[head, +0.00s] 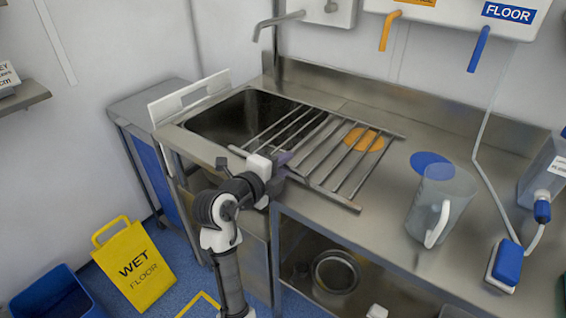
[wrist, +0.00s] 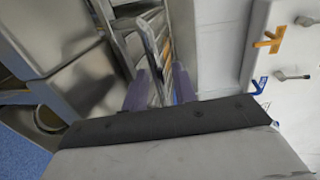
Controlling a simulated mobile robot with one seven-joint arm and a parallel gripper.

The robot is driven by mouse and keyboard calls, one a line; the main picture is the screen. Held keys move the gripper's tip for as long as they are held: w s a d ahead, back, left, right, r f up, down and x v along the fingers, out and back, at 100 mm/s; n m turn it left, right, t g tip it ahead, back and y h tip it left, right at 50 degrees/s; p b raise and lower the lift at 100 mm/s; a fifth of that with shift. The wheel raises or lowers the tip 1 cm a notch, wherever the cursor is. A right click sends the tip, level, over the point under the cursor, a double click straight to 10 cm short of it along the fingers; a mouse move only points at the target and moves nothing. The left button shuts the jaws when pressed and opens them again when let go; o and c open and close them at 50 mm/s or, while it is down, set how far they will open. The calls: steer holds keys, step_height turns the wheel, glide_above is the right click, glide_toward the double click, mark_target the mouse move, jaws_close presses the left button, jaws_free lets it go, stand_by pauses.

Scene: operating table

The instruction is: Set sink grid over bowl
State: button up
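The sink grid (head: 341,158), a steel frame with several parallel bars, lies partly over the right side of the sink bowl (head: 222,118) and partly over the counter. The left part of the bowl is uncovered. My gripper (head: 284,160) is at the grid's front rail, near the bowl's front edge. In the wrist view, the two purple-grey fingers of my gripper (wrist: 161,88) stand apart on either side of the grid's rail (wrist: 150,45). Whether they press on it cannot be told.
An orange disc (head: 363,139) shows under the grid's bars. A blue disc (head: 430,163) and a clear jug (head: 440,205) are to the right on the counter. The faucet (head: 277,40) rises behind the bowl. A yellow wet-floor sign (head: 135,266) stands on the floor at left.

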steer(key=shift+w, duration=0.1)
steer(key=shift+c, duration=0.4)
jaws_close()
